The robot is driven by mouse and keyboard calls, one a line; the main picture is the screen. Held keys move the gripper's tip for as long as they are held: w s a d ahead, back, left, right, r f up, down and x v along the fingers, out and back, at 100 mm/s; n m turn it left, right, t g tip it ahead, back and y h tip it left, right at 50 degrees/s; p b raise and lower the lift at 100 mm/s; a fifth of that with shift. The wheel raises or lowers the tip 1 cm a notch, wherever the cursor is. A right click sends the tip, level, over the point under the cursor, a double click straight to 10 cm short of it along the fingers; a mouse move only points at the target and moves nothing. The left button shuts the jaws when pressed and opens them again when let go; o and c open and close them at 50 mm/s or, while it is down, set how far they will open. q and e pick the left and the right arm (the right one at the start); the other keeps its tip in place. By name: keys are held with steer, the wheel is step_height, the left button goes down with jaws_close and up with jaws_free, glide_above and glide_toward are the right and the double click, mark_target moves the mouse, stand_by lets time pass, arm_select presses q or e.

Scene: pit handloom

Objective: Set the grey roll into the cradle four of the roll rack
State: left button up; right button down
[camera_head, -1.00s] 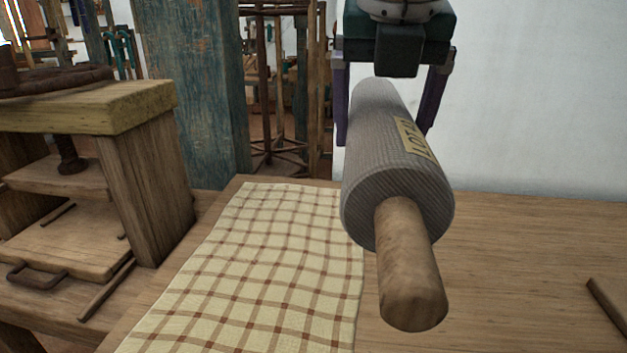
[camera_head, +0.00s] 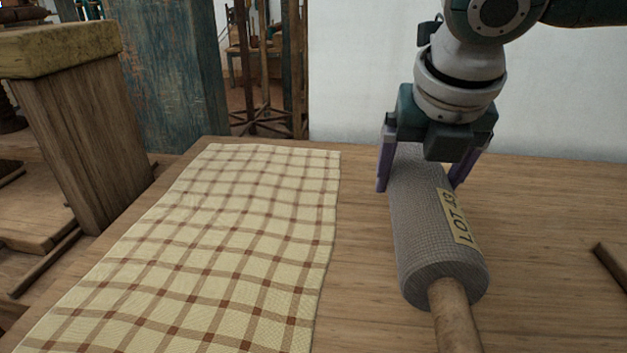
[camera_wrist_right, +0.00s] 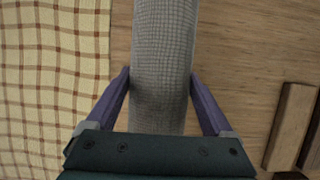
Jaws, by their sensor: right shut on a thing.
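The grey roll (camera_head: 425,235) has a wooden core (camera_head: 455,318) and a yellow label reading LOT 43. My right gripper (camera_head: 418,185) is shut around the roll's far part, with a purple finger on each side, and points down. The roll's near end points toward me. In the right wrist view the grey roll (camera_wrist_right: 162,70) runs between the fingers of the right gripper (camera_wrist_right: 160,85). Whether the roll touches the table is hard to tell. The roll rack and its cradle four cannot be made out for certain. My left gripper is not in view.
A checked cloth (camera_head: 200,250) lies flat on the wooden table (camera_head: 365,290), left of the roll. Dark wooden pieces (camera_wrist_right: 292,127) lie at the right, also at the head view's right edge (camera_head: 613,275). A wooden press-like frame (camera_head: 85,130) stands at the left.

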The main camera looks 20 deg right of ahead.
mark_target(428, 174)
arm_select(q)
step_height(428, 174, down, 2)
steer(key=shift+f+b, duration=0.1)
steer(key=shift+b, duration=0.8)
arm_select(e)
step_height(428, 174, down, 6)
steer(key=shift+f, duration=0.1)
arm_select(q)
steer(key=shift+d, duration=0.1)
arm_select(e)
steer(key=shift+f, duration=0.15)
steer(key=shift+f, duration=0.1)
jaws_free()
steer(key=p+v, duration=0.4)
steer(key=v, duration=0.7)
steer(key=shift+w, duration=0.2)
steer(key=shift+s+a+r, duration=0.1)
steer(key=shift+s+r, duration=0.2)
steer(key=shift+r, duration=0.3)
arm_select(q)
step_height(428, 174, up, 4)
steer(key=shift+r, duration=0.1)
